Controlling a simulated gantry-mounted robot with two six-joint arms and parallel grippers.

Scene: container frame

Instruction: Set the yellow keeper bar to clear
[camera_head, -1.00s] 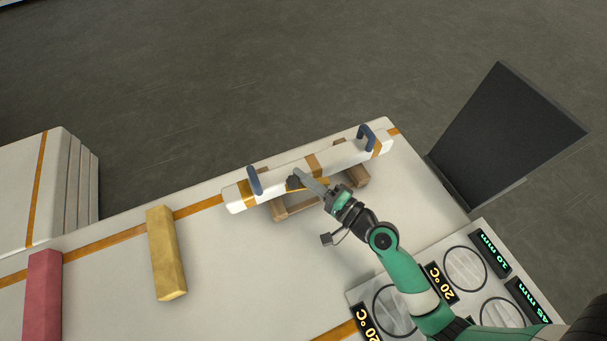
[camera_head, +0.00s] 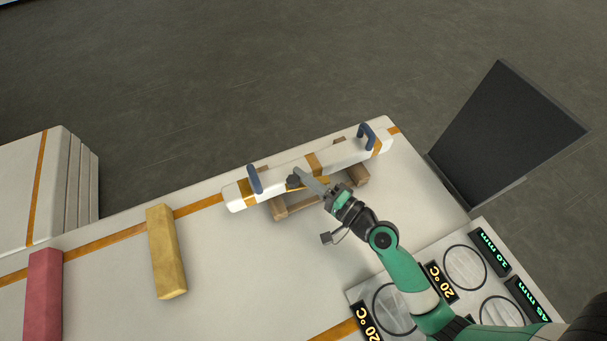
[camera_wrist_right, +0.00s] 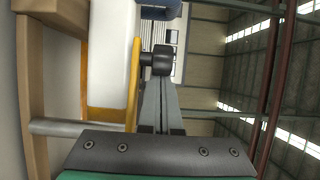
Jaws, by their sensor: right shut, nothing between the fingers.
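The yellow keeper bar (camera_head: 321,185) lies along the near face of a white beam (camera_head: 348,155), roughly in line with it. A dark round knob (camera_head: 293,182) sits at its left end. In the right wrist view the keeper bar (camera_wrist_right: 133,85) shows as a narrow yellow strip, with the black knob (camera_wrist_right: 162,60) standing out from it. My right gripper (camera_head: 304,175) is shut and empty, its fingertips at the knob. In the wrist view its fingers (camera_wrist_right: 160,82) end right against or just short of the knob; I cannot tell which. My left gripper is not in view.
The beam has two blue handles (camera_head: 255,180) and rests on a wooden frame (camera_head: 280,208). A yellow block (camera_head: 166,252) and a red block (camera_head: 43,295) lie to the left. A dark panel (camera_head: 505,135) stands at right. Marked circular pads (camera_head: 465,268) lie at lower right.

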